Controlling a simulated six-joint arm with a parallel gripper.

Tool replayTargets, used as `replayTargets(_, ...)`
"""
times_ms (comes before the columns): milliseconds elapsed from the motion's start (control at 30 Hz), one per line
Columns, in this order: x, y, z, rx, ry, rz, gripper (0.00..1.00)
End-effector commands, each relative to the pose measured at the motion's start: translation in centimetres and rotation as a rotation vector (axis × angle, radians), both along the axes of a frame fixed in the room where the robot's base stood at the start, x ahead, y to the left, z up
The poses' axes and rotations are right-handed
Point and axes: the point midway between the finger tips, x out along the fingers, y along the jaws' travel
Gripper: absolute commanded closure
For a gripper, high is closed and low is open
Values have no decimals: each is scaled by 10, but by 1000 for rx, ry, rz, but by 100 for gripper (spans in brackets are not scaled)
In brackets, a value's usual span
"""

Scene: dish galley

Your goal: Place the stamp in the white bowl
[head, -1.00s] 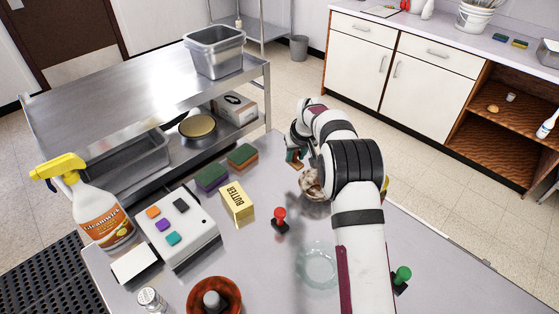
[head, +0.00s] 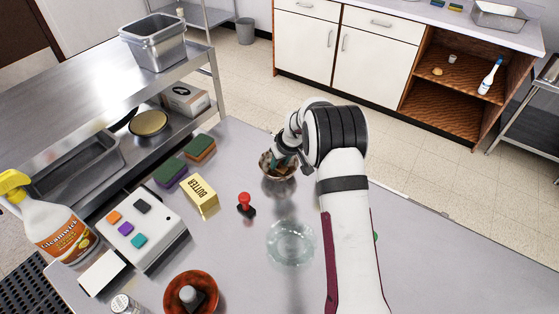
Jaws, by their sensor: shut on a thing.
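A red-handled stamp (head: 246,203) stands on the grey table, left of the clear glass dish (head: 291,243). A bowl (head: 267,172) with a mottled brown-and-white side stands farther back. My gripper (head: 284,161) is over this bowl, its tips at or inside the rim. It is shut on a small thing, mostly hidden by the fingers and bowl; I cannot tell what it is. A sliver of a green handle (head: 376,237) shows behind my arm. A red-brown bowl (head: 168,291) at the front holds a grey-knobbed, dark-based thing. No plain white bowl is visible.
Left on the table are a butter box (head: 201,197), two sponges (head: 170,173), a white box with coloured buttons (head: 142,229), a spray bottle (head: 55,230) and a shaker (head: 122,304). A steel cart (head: 75,95) stands behind. The table right of my arm looks mostly clear.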

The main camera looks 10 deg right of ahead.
Motion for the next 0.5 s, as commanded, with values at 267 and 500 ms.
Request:
replayTargets(267,0,0,-1,0,-1,1,66)
replayTargets(500,0,0,-1,0,-1,0,38)
